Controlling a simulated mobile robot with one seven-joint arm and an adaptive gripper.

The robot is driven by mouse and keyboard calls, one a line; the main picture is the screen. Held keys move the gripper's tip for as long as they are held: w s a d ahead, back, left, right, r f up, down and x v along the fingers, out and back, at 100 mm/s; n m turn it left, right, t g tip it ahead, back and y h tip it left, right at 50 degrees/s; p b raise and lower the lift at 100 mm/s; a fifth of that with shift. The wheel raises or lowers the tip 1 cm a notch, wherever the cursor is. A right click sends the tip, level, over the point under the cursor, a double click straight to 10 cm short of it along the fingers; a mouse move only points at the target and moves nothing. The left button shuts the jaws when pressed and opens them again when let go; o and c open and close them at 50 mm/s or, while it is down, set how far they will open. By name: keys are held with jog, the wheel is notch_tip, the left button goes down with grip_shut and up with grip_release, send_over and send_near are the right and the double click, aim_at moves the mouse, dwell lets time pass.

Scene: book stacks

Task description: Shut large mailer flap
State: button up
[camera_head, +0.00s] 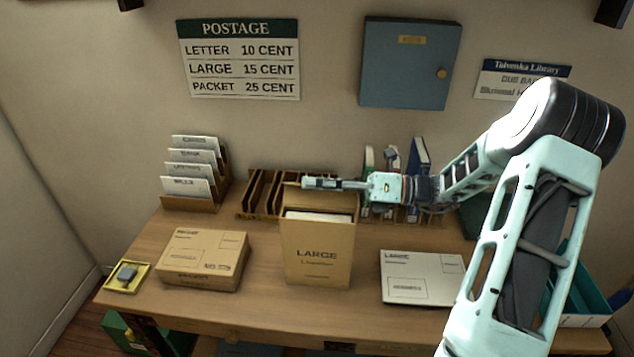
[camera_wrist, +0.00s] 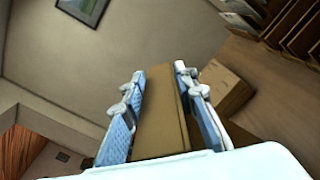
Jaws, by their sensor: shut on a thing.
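The large mailer (camera_head: 316,262) is a tan upright envelope marked LARGE, standing in the middle of the desk. Its top is open, and a white edge of contents shows in the mouth. Its flap (camera_head: 330,199) stands up at the back of the mouth, partly hidden by my gripper. My gripper (camera_head: 318,183) reaches in from the right across the flap's top. In the wrist view, the brown flap (camera_wrist: 162,125) lies between the two blue-padded fingers (camera_wrist: 158,78), and they are shut on it.
A brown packet (camera_head: 203,258) lies left of the mailer, and a white large envelope (camera_head: 422,278) lies right. A letter rack (camera_head: 190,205) and wooden slots (camera_head: 262,192) stand behind. A small yellow tray (camera_head: 127,277) is at the left edge. A teal bin (camera_head: 582,296) is at the right.

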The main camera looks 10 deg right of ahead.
jog(key=n, duration=0.1)
jog(key=s+n, duration=0.1)
jog(key=n, duration=0.1)
jog(key=shift+s+a+r+n, duration=0.2)
jog(key=shift+s+a+n, duration=0.05)
jog(key=shift+s+n, duration=0.05)
jog(key=n, duration=0.1)
jog(key=s+n, duration=0.1)
jog(key=n, duration=0.1)
jog(key=s+n+b, duration=0.1)
jog(key=shift+a+f+n, duration=0.25)
jog(key=shift+a+n, duration=0.05)
jog(key=n, duration=0.1)
jog(key=s+n+b, duration=0.1)
jog(key=n, duration=0.1)
jog(key=f+n+b, duration=0.1)
jog(key=shift+s+a, duration=0.25)
jog(key=shift+s+a+f+n+b, duration=0.1)
jog(key=shift+s+f+n+b, duration=0.15)
jog(key=shift+n+b, duration=0.4)
jog(key=shift+s+a+f+n+b, duration=0.1)
jog(key=shift+s+f+n+b, duration=0.15)
jog(key=shift+n, duration=0.65)
jog(key=shift+s+f+n+b, duration=0.1)
jog(key=shift+f+n+b, duration=0.1)
jog(key=shift+n+b, duration=0.45)
jog(key=shift+n, duration=0.3)
jog(key=o, duration=1.1)
jog(key=v, duration=1.2)
jog(key=shift+r, duration=0.1)
